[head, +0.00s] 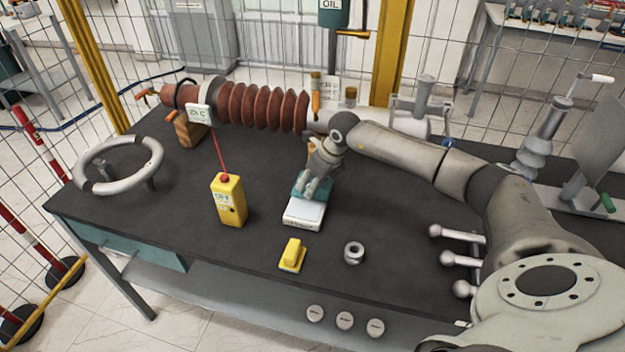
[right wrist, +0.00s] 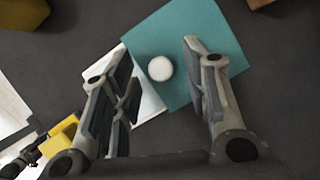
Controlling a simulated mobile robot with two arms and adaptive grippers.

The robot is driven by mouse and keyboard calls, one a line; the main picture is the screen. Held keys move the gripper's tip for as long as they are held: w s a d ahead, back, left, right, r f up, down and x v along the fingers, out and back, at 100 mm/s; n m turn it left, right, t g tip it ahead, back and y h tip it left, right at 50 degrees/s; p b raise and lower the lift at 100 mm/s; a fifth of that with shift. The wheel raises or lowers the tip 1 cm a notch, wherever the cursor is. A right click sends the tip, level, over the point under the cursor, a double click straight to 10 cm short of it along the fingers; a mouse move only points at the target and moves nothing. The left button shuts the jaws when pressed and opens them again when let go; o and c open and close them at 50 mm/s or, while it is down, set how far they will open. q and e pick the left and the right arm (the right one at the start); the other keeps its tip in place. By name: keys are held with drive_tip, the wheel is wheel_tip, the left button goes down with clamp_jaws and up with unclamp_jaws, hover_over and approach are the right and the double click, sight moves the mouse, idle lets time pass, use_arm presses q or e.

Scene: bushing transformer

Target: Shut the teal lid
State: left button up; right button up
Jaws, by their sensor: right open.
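The teal lid (head: 298,187) is at the middle of the table, partly hidden by my right gripper in the head view. In the right wrist view, the teal lid (right wrist: 190,28) is a flat panel with a round white knob (right wrist: 161,68). A white box (head: 303,214) lies at its near side. The white box (right wrist: 150,106) shows only partly beyond the lid's edge; I cannot tell how the two join. My right gripper (head: 315,188) is over the lid. In the wrist view, its fingers (right wrist: 158,60) are apart on either side of the knob. My left gripper is not in view.
A yellow control box (head: 230,203) stands to the left. A yellow block (head: 292,255) and a metal nut (head: 354,253) lie in front. A ribbed brown bushing (head: 265,106) lies behind. A handwheel (head: 118,165) is at the far left.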

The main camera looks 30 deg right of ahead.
drive_tip(key=shift+f, duration=0.15)
clamp_jaws()
idle(0.4)
